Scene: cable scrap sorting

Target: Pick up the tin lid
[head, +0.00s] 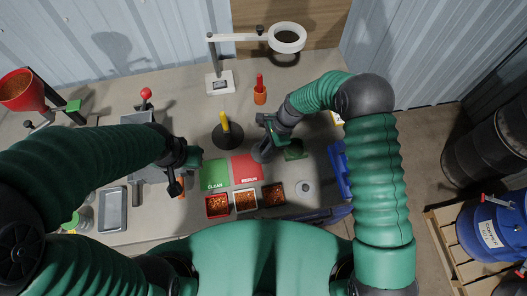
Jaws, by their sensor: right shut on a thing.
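The tin lid (261,155) appears as a small grey disc at the tip of my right gripper (265,145), just above the top corner of the red mat. My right gripper is shut on it, and the gripper body hides part of it. I cannot tell whether the lid is clear of the table. My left gripper (176,186) is to the left of the green mat, beside a grey bench machine; its fingers are too small and dark to tell whether they are open.
The green CLEAN mat (214,174) and red mat (247,168) lie mid-table. Below them stand trays of copper bits (217,206). A blue bin (340,170) is at right.

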